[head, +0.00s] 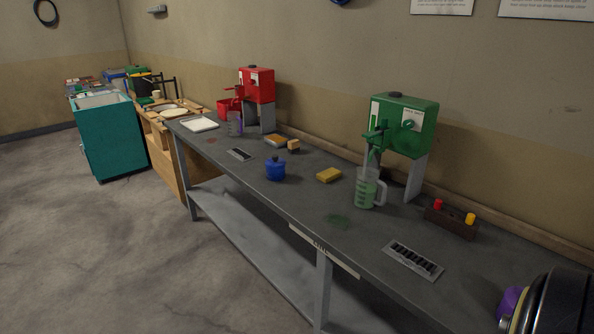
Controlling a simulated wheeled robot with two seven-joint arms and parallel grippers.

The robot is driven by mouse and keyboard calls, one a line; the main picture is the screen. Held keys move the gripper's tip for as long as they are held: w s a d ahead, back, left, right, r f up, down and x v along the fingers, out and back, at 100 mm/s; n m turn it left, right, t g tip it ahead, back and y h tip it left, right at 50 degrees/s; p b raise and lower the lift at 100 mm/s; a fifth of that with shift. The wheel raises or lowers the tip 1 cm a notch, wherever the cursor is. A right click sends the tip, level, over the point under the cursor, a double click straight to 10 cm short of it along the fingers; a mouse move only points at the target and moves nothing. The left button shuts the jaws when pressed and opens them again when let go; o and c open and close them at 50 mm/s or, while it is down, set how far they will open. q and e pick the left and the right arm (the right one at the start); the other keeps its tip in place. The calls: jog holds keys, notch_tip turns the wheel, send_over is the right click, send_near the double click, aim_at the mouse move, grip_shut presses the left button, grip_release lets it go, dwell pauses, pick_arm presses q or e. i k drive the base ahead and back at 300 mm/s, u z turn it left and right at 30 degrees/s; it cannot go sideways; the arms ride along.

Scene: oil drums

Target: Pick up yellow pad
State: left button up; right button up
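A small yellow pad (329,175) lies flat on the dark grey workbench (300,205), near the middle of the head view. It sits between a blue lidded pot and a clear jug, apart from both. Another yellow-orange block (275,140) lies farther back, near the red machine, with a small tan block (293,146) beside it. Neither of my grippers can be made out in the head view.
A green dispenser (405,125) stands behind the jug (368,188). A red dispenser (257,84) stands farther left. The blue pot (275,169) and a rack (452,220) flank the area. A dark rounded shape fills the lower right corner. Floor is clear at left.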

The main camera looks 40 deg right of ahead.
aim_at(328, 176)
jog(key=u, duration=0.2)
jog(key=i, duration=1.95)
jog(key=z, duration=1.05)
jog(key=i, duration=1.2)
jog(key=z, duration=1.2)
